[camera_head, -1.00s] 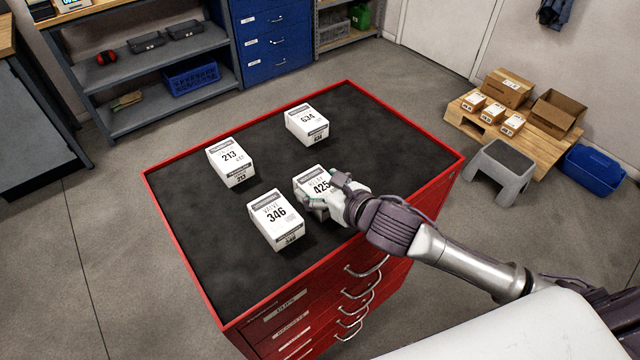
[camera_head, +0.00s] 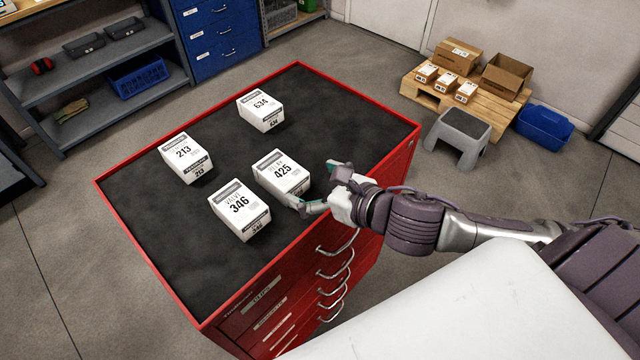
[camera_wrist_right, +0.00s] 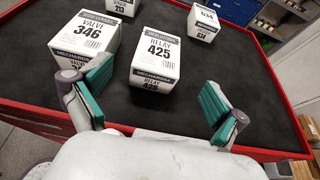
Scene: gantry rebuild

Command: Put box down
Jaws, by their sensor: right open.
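A white box marked 425 (camera_head: 282,174) rests on the black top of the red cabinet (camera_head: 400,150). My right gripper (camera_head: 322,186) is open and empty, just to the right of that box and apart from it. In the right wrist view the box 425 (camera_wrist_right: 156,55) stands ahead of and between the spread green-padded fingers (camera_wrist_right: 155,95). White boxes marked 346 (camera_head: 238,208), 213 (camera_head: 184,155) and 634 (camera_head: 260,110) also rest on the top. My left gripper is not in view.
Box 346 stands close to the left of box 425. The top's raised red rim runs under my right gripper. A pallet (camera_head: 505,110) with cartons, a grey step stool (camera_head: 457,138) and a blue bin (camera_head: 545,127) are on the floor at right.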

